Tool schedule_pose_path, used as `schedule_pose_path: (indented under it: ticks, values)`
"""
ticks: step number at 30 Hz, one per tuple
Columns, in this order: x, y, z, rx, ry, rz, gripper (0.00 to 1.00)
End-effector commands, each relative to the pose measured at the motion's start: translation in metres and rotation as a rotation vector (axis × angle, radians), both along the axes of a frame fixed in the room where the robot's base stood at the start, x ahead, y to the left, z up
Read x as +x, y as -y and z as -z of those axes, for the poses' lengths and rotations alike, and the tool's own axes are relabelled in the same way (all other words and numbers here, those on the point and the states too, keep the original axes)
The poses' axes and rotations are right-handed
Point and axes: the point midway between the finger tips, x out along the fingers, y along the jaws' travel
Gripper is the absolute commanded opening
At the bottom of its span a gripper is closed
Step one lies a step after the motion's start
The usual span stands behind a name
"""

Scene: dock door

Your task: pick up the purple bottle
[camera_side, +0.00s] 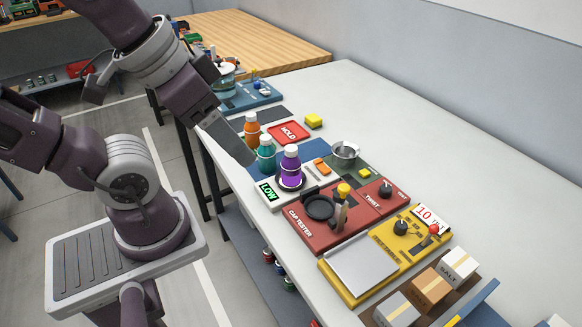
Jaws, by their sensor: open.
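The purple bottle (290,170) stands upright with a white cap on a dark round pad near the table's front edge, beside a black sign with green letters reading LOW. A teal bottle (266,156) stands just left of it, and an orange bottle (252,131) stands farther back left. My gripper (238,150) comes down from the upper left, to the left of the teal bottle and apart from the purple one as far as this view shows. It is open, and I see nothing held in it. Its fingers are seen edge-on, so the gap between them is hidden.
A red cap tester panel (335,236), a yellow device (362,288) and several boxes (430,285) stand to the right. A metal bowl (344,152) sits behind the purple bottle. The white table (420,130) is clear behind these.

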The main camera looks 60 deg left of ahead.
Motion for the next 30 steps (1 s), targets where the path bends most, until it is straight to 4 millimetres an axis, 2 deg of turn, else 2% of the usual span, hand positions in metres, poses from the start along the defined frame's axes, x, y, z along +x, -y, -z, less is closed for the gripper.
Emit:
schedule_pose_path:
  ticks: [4, 8, 11, 13, 15, 18, 21, 23, 30]
  values:
    - [0.003, -0.016, 0.024, 0.181, -0.206, 0.176, 0.68]
    - [0.017, -0.046, 0.054, 0.517, -0.51, 0.504, 0.68]
    - [0.045, -0.065, 0.071, 0.815, -0.721, 0.789, 0.68]
    - [0.072, -0.071, 0.082, 1.028, -0.842, 0.982, 0.68]
    - [0.099, -0.068, 0.092, 1.221, -0.932, 1.149, 0.68]
    - [0.128, -0.058, 0.106, 1.429, -1.011, 1.319, 0.68]
    - [0.144, -0.049, 0.114, 1.542, -1.041, 1.405, 0.68]
    - [0.148, -0.048, 0.12, 1.568, -1.05, 1.425, 0.68]
    - [0.148, -0.048, 0.179, 1.571, -1.054, 1.43, 0.68]
